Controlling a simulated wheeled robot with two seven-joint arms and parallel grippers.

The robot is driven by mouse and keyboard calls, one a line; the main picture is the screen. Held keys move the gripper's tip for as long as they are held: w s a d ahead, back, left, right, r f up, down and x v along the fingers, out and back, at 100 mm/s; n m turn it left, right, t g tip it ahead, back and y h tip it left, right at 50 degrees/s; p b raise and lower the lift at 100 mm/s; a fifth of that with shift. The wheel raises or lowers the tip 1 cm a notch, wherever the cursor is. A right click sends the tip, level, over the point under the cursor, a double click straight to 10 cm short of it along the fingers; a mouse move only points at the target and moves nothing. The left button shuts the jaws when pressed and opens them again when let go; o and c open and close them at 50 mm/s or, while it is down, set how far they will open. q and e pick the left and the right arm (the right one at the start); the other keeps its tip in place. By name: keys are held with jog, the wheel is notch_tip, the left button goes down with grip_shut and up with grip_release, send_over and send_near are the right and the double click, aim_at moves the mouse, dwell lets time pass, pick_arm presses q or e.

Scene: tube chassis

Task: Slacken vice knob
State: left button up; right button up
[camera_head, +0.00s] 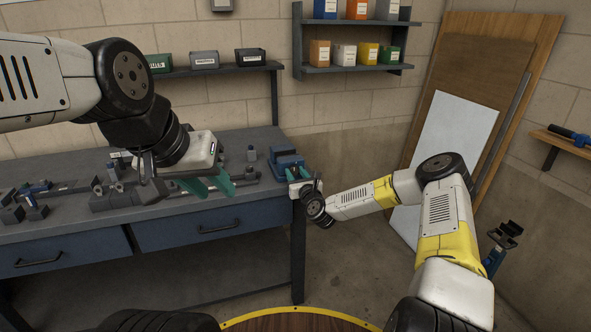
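A blue vice (285,157) sits at the right end of the workbench (160,208). Its knob cannot be made out at this size. My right gripper (297,173) is at the vice's near right side, at the bench corner. Its teal fingertips are small and partly hidden, so I cannot tell whether they touch the vice, hold its knob or stand open. My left gripper (208,186) hangs over the front of the bench, left of the vice. Its two teal fingers are apart with nothing visible between them.
Metal tubes and fixtures (115,195) lie along the bench left of the vice. Shelves with bins (358,68) hang on the wall behind. Panels (460,130) lean at the right. A blue stand with a black clamp (503,236) is at far right.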

grip_shut()
jog(key=shift+n, duration=0.3)
